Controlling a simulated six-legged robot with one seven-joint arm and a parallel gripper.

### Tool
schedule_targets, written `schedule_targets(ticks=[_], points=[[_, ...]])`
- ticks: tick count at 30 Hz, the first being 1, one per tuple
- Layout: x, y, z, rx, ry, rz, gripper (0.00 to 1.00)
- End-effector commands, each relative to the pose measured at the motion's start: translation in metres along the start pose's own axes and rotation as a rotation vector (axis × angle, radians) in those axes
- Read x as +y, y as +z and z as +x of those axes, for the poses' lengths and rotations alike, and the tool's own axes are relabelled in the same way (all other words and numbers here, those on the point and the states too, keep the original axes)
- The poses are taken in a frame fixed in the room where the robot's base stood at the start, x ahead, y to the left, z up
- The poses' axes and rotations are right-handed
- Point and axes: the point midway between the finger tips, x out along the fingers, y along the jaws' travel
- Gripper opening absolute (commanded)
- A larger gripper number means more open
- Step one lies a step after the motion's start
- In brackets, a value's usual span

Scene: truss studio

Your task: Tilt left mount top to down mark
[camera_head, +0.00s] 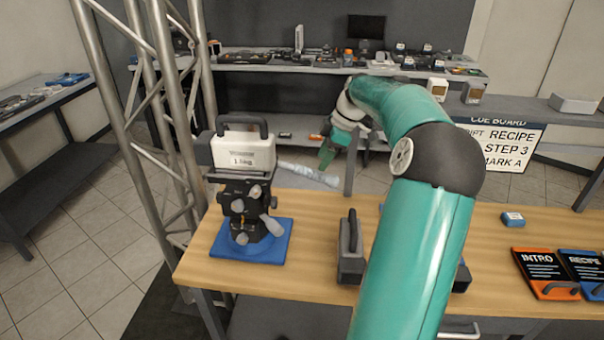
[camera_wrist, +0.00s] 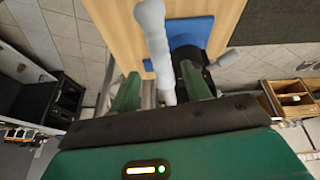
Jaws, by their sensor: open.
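The left mount (camera_head: 244,207) is a black tilt head with several grey knobs on a blue base plate (camera_head: 262,248) at the table's left. A white block with a dark carry handle (camera_head: 242,148) sits on its top and looks roughly level. A pale grey lever (camera_head: 308,173) sticks out to the right from the mount's upper part. My gripper (camera_head: 327,158) is at the lever's outer end. In the wrist view, my gripper's teal fingers (camera_wrist: 161,86) are open, with the lever (camera_wrist: 157,45) running between them. Contact cannot be told. No down mark can be made out.
A grey handled piece (camera_head: 351,250) stands mid-table, with another partly hidden behind my arm. INTRO (camera_head: 546,272) and RECIPE (camera_head: 585,268) cards lie at the right, near a small blue block (camera_head: 512,219). A metal truss (camera_head: 160,120) rises close behind the mount's left side.

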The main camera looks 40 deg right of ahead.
Motion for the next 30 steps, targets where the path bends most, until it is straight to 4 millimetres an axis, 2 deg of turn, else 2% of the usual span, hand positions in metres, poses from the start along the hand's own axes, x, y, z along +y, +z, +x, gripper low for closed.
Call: schedule_targets(ticks=[5, 15, 19, 26, 30], points=[[-0.002, 0.004, 0.015, 0.001, -0.001, 0.004, 0.48], [-0.001, 0.004, 0.065, 0.0, 0.0, 0.005, 0.48], [0.0, 0.002, 0.072, 0.0, 0.002, 0.004, 0.48], [0.001, 0.0, 0.074, 0.0, 0.002, 0.003, 0.48], [0.001, 0.0, 0.074, 0.0, 0.002, 0.003, 0.2]])
